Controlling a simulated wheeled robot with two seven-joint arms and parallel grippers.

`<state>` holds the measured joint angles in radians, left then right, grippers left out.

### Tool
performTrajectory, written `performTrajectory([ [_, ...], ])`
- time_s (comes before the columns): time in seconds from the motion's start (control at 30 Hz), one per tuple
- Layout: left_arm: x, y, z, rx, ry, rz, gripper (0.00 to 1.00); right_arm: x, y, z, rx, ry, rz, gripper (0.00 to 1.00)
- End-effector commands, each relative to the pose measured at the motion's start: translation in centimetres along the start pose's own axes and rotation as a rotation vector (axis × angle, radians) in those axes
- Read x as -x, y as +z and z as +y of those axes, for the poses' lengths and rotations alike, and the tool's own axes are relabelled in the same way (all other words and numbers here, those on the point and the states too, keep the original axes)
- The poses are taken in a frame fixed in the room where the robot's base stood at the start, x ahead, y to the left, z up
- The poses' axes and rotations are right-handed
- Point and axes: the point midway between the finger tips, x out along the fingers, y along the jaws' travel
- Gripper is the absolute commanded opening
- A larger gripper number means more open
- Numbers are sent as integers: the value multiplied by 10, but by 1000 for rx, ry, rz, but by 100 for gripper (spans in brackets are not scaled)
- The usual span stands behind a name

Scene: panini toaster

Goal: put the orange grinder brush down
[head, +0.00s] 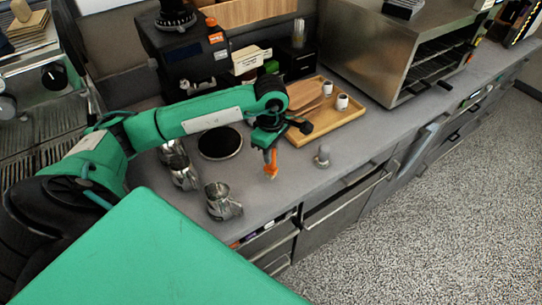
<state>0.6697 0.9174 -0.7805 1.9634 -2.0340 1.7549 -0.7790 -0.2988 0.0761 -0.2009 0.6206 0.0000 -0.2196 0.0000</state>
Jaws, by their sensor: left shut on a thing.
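The orange grinder brush (271,163) hangs below my left gripper (268,147), with its pale bristle end pointing down. My left gripper is shut on the brush, above the grey counter (290,186) and just left of the wooden tray. I cannot tell whether the bristles touch the counter. My right gripper is not in the picture.
A wooden tray (322,128) holds small white cups (342,101) and a wooden board. Metal pitchers (221,201) and a round black disc (220,143) are to the left. A steel toaster oven (385,58) stands behind.

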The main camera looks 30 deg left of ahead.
Motion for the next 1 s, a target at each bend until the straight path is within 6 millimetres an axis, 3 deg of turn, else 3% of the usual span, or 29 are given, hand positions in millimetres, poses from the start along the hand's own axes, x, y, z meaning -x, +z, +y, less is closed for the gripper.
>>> performTrajectory([
  [0.2, -28, 0, -1, 0, -4, -1, 0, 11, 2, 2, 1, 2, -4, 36],
  [0.57, -34, 0, 0, -1, -1, 0, 0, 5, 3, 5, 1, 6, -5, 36],
  [0.6, -34, 0, 0, -1, -1, 0, 21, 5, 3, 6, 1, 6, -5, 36],
  [0.7, -33, 0, 0, -1, -1, 0, 41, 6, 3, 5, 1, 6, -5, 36],
  [1.0, -32, 0, 0, 0, -1, 0, 41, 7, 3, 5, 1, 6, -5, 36],
])
